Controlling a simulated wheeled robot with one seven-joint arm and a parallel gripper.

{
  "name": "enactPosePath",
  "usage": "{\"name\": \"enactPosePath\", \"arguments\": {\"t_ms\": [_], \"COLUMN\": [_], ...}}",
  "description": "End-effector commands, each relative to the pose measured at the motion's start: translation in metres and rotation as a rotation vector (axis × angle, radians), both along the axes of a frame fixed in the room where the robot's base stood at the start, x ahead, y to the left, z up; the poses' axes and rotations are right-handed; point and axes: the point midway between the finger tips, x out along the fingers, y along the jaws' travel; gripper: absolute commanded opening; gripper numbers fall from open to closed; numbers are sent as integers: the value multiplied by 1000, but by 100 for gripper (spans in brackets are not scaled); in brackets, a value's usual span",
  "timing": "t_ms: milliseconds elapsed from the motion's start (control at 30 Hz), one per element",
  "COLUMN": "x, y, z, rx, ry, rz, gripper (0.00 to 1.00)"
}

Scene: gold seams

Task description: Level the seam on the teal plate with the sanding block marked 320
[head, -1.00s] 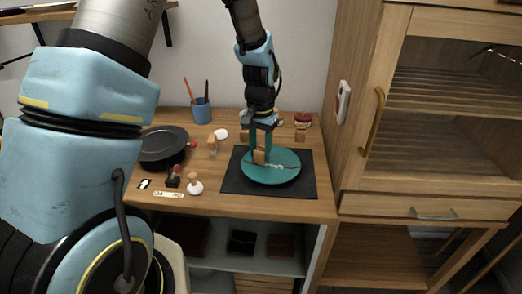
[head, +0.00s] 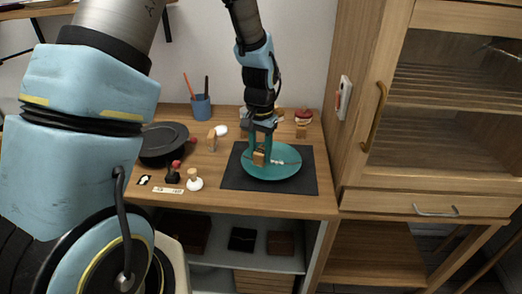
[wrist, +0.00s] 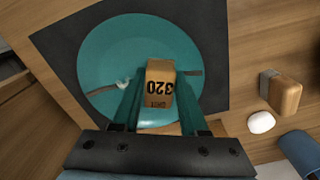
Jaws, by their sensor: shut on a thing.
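The teal plate (head: 285,173) lies on a dark mat and also shows in the wrist view (wrist: 115,50). Its seam shows as a dark line on either side of the block, to the right (wrist: 193,73) and left (wrist: 98,91) in the wrist view, with a small pale lump (wrist: 123,83) on the left part. My gripper (head: 260,149) is shut on the tan sanding block (wrist: 159,75), whose face reads 320 and GRIT, upside down. The block (head: 259,158) is over the plate and hides the middle of the seam. I cannot tell whether it touches.
The dark mat (head: 235,178) surrounds the plate. Another wood block (wrist: 286,96), a white rounded piece (wrist: 261,122) and a blue cup (head: 201,107) stand nearby. A tall cabinet (head: 350,160) bounds the right.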

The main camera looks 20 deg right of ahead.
Motion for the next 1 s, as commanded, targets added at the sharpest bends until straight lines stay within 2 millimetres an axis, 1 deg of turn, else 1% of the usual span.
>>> {"name": "enactPosePath", "arguments": {"t_ms": [100,400,633,833,1000], "x": [-2,6,-1,3,0], "y": [1,-4,0,-1,0], "z": [1,-1,-4,-2,-1], "rx": [-1,-1,1,1,1], "ry": [-1,-1,1,1,1], "rz": [0,0,-1,0,0], "gripper": [0,0,0,0,0]}}
